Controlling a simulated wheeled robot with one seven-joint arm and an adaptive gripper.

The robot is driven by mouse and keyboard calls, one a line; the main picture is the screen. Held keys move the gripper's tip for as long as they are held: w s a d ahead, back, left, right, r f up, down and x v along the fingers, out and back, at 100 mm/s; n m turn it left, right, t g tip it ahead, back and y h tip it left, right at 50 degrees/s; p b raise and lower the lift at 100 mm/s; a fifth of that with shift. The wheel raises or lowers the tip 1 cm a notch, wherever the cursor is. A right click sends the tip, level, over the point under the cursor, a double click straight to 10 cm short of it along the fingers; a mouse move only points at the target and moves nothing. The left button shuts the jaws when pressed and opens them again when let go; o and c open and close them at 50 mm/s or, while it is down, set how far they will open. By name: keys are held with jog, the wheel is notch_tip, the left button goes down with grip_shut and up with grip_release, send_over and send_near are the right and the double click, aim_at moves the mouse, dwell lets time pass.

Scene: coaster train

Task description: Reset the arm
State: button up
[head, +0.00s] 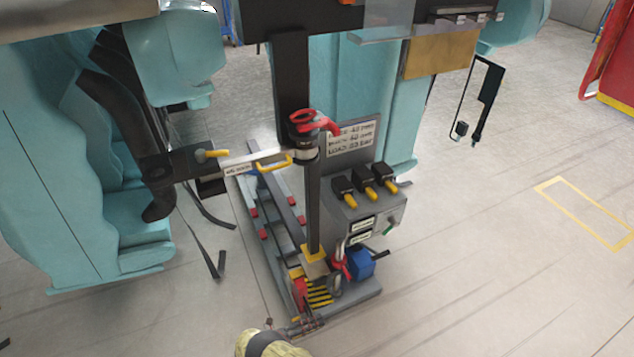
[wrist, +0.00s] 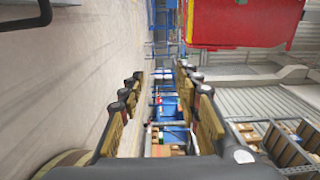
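My gripper (wrist: 165,88) fills the lower middle of the wrist view. Its two brown-padded fingers stand apart, with a clear gap and nothing held between them. The wrist view looks out over the hall and appears turned on its side. In the head view, a tan, dark-banded part of my arm shows at the bottom edge, below the grey stand; whether the fingers show there is hard to tell.
A grey stand (head: 360,290) with a black post (head: 313,210), a red-topped clamp and a control box (head: 365,215) is close ahead. Teal coaster seats (head: 45,185) are at left. Open floor (head: 490,270) lies right. A red structure (wrist: 235,22) tops the wrist view.

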jog(key=s+d+f+m+g+y, duration=0.25)
jog(key=s+d+m+g, duration=0.2)
jog(key=s+m, duration=0.5)
notch_tip(320, 180, up, 40)
jog(key=w+a+m+g+y+p, duration=0.25)
jog(key=m+g+y, duration=0.5)
jog(key=m, duration=1.35)
jog(key=s+d+r+m+t+y+p, duration=0.1)
jog(key=s+d+r+m+t+y, duration=0.1)
jog(key=r, duration=1)
jog(key=s+d+r+m+t+y+p, duration=0.2)
jog(key=s+d+r+m+t, duration=0.3)
jog(key=d+r, duration=0.4)
jog(key=s+d+r+m+t+y+p, duration=0.1)
jog(key=s+d+r, duration=0.4)
jog(key=r, duration=1)
jog(key=d+m+t+y, duration=0.1)
jog(key=m+t, duration=0.1)
jog(key=shift+s+d+t+y+p, duration=0.25)
jog(key=shift+s+t+y+p, duration=0.05)
jog(key=shift+s, duration=0.1)
